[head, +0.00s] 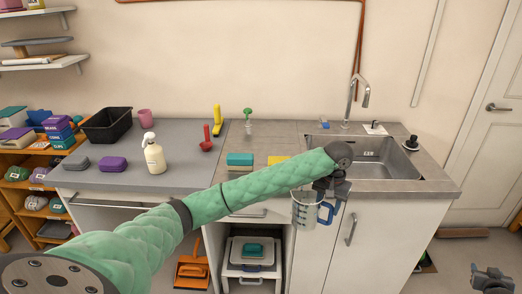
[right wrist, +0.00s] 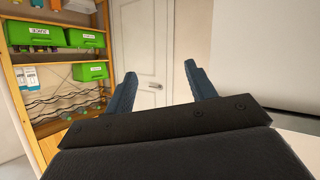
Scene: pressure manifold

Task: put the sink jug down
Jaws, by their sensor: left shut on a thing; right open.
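The sink jug (head: 305,212) is a clear measuring jug with a blue handle (head: 326,212). In the head view it hangs upright in front of the counter's front edge, left of the sink. My left gripper (head: 331,190) is shut on it near the handle; the exact contact is partly hidden by the gripper. My right gripper (head: 492,280) shows at the lower right corner of the head view, away from the counter. In the right wrist view its two fingers (right wrist: 162,85) stand wide apart with nothing between them.
The sink (head: 375,160) and tap (head: 358,92) are at the counter's right. A teal-topped sponge (head: 240,160), a yellow cloth (head: 278,160) and a spray bottle (head: 154,155) stand further left. Bare grey counter (head: 285,133) lies behind my left arm. A black stopper-like object (head: 411,142) is right of the sink.

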